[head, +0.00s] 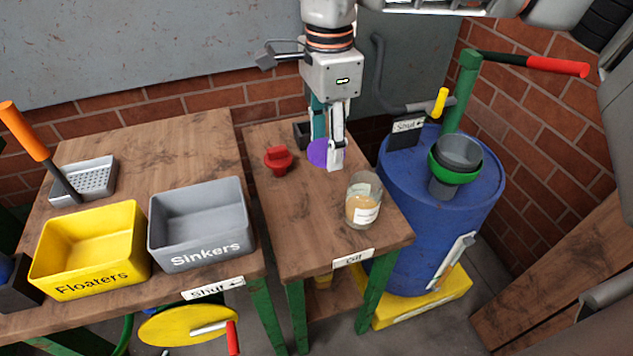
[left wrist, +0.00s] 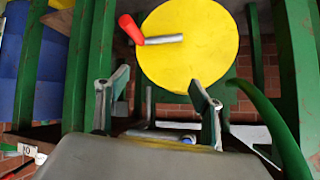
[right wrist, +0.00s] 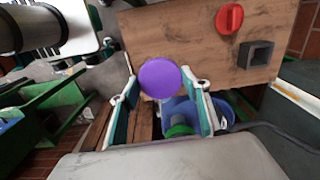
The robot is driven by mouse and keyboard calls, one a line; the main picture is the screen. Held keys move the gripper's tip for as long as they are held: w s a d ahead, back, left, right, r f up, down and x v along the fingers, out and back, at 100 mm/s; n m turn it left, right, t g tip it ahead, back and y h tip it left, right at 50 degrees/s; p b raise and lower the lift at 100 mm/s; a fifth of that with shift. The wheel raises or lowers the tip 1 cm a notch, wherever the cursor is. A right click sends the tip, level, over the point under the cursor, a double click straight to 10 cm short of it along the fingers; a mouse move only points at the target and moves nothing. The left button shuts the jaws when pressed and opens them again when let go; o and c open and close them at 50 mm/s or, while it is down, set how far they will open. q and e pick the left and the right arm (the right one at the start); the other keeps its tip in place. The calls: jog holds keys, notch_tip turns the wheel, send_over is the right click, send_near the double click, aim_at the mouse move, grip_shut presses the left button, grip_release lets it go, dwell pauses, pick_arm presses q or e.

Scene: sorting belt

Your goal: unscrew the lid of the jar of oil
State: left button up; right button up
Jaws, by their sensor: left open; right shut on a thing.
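The glass jar (head: 363,204) with pale amber oil and a white label stands upright on the small table, and its top looks open. My right gripper (head: 326,158) is above the table, behind and left of the jar, shut on a round purple lid (head: 317,153). In the right wrist view the lid (right wrist: 160,78) sits between the fingertips, apart from the jar. My left gripper (left wrist: 160,80) is open and empty in the left wrist view, with a yellow disc (left wrist: 190,45) with a red handle beyond it. The left gripper does not show in the head view.
A red knob-like object (head: 278,160) and a dark square holder (head: 301,134) are on the small table (head: 275,205). Yellow (head: 90,250) and grey (head: 200,225) bins sit on the left table. A blue barrel (head: 440,190) stands right of the jar.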

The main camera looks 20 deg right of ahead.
jog(key=shift+w+a, duration=0.1)
jog(key=shift+w, duration=0.15)
jog(key=b, duration=0.2)
send_over(322, 220)
notch_tip(322, 220, down, 16)
jog(key=shift+r, duration=0.1)
notch_tip(322, 220, down, 3)
jog(key=shift+f+b, duration=0.2)
jog(key=shift+b, duration=0.3)
jog(key=shift+f, duration=0.35)
pick_arm(q)
jog(key=shift+w+a+f, duration=0.1)
jog(key=shift+w+f, duration=0.05)
jog(key=shift+f, duration=0.3)
jog(key=shift+w+a+f, duration=0.1)
jog(key=shift+w+f, duration=0.05)
jog(key=shift+f, duration=0.25)
pick_arm(e)
jog(key=o, duration=1.2)
jog(key=shift+f, duration=0.1)
pick_arm(q)
jog(key=shift+s+f, duration=0.1)
jog(key=shift+f, duration=0.1)
